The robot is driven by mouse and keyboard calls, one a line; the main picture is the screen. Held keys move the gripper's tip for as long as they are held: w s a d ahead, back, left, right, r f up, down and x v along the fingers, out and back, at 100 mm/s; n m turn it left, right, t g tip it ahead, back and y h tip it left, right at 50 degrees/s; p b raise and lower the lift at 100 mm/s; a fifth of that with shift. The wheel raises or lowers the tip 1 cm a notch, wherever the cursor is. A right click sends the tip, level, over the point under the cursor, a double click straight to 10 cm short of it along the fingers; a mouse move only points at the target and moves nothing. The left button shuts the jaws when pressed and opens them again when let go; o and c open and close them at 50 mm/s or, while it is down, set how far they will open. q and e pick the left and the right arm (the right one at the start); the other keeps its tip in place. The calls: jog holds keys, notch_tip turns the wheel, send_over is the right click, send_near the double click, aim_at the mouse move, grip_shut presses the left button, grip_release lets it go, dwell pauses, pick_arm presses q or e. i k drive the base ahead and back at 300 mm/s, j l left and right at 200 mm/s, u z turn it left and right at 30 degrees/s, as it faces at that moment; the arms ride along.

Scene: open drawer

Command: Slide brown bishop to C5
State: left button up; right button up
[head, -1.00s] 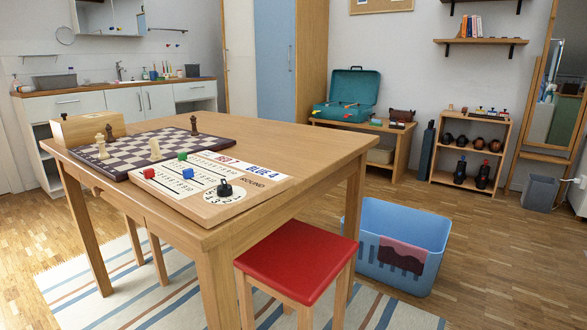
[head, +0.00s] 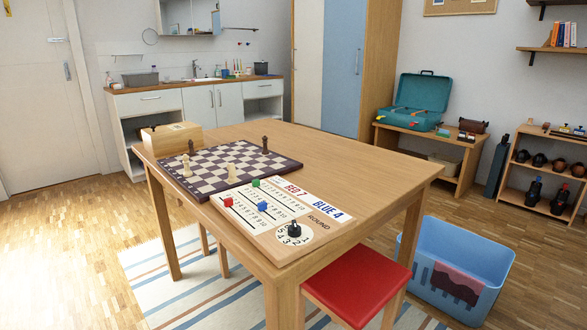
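The chessboard (head: 290,163) lies on the left part of the wooden table (head: 345,160). One dark brown piece (head: 265,146) stands near its far right edge. Another dark brown piece (head: 191,147) stands near the wooden box at the far left. A pale piece (head: 186,167) stands near the left edge, and another pale piece (head: 231,172) stands nearer the front. The pieces are too small to tell which one is the bishop, and no square labels can be read. Neither of my grippers shows in the head view.
A wooden box (head: 170,137) stands behind the board's left end. A scoreboard (head: 270,212) with coloured markers and a dial lies in front. The table's right side is clear. A red stool (head: 357,285) and a blue basket (head: 455,265) stand at the front right.

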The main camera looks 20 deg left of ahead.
aim_at(192, 153)
jog(key=u, duration=1.4)
jog(key=i+j, duration=0.5)
jog(key=j, duration=0.15)
jog(key=i+j, duration=0.5)
jog(key=j, duration=0.15)
jog(key=i+j+u, duration=0.1)
jog(key=i+j, duration=0.4)
jog(key=j, duration=0.15)
